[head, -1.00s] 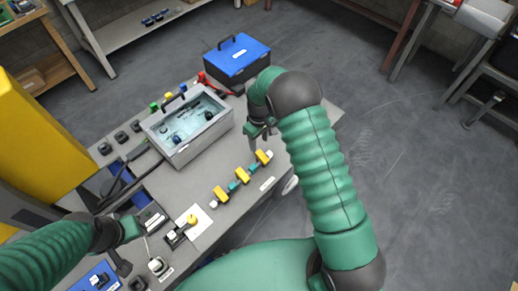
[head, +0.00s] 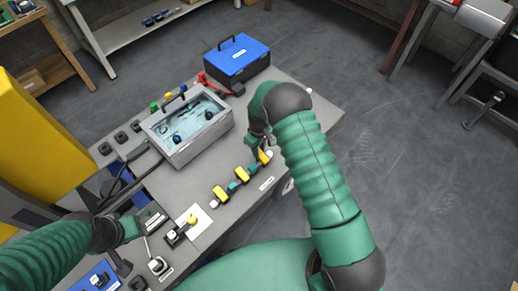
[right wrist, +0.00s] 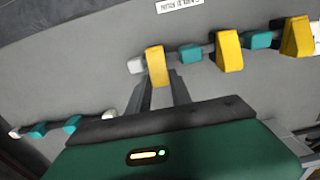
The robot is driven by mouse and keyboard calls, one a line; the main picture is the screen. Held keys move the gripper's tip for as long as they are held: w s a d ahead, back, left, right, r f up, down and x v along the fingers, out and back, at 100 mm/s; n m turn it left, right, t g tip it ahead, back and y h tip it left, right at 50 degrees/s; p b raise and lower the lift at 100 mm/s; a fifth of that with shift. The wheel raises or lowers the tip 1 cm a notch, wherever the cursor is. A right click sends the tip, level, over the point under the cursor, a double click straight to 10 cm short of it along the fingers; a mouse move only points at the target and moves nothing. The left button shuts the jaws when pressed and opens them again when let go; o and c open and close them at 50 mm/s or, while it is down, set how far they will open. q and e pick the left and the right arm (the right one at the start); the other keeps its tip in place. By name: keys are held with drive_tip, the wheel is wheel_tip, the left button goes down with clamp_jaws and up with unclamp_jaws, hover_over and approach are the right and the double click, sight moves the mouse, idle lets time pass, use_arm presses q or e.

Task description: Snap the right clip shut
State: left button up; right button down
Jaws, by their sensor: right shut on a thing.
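A row of three yellow clips with teal blocks between them lies along the bench's front edge. The right clip (head: 264,157) is at the row's right end by a white end piece; in the right wrist view it is the leftmost yellow clip (right wrist: 155,65). My right gripper (head: 260,146) is shut on this clip; its dark fingers (right wrist: 163,90) meet the clip's base. The middle clip (head: 242,174) and left clip (head: 221,193) stand free. Whether the right clip is latched cannot be told. My left gripper (head: 130,230) is over the bench's left part, its jaws unclear.
A grey open case (head: 185,150) with a clear top stands behind the row. A blue toolbox (head: 237,60) is at the back. A black-and-yellow button on a white card (head: 202,229) lies left. A second row with teal blocks (right wrist: 72,124) shows in the right wrist view.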

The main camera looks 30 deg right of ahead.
drive_tip(key=shift+w+f+b, duration=0.15)
drive_tip(key=shift+f+b, duration=0.15)
drive_tip(key=shift+b, duration=0.1)
drive_tip(key=g+b, duration=0.1)
drive_tip(key=b, duration=0.2)
drive_tip(key=shift+w+a+f+g+h, duration=0.15)
drive_tip(key=shift+w+f+g+h, duration=0.1)
drive_tip(key=shift+f+g+h, duration=0.15)
drive_tip(key=shift+r, duration=0.1)
drive_tip(key=shift+a, duration=0.1)
drive_tip(key=c, duration=1.6)
unclamp_jaws()
drive_tip(key=o, duration=0.4)
drive_tip(key=shift+w+g, duration=0.2)
drive_tip(key=shift+g, duration=0.1)
drive_tip(key=shift+o, duration=0.2)
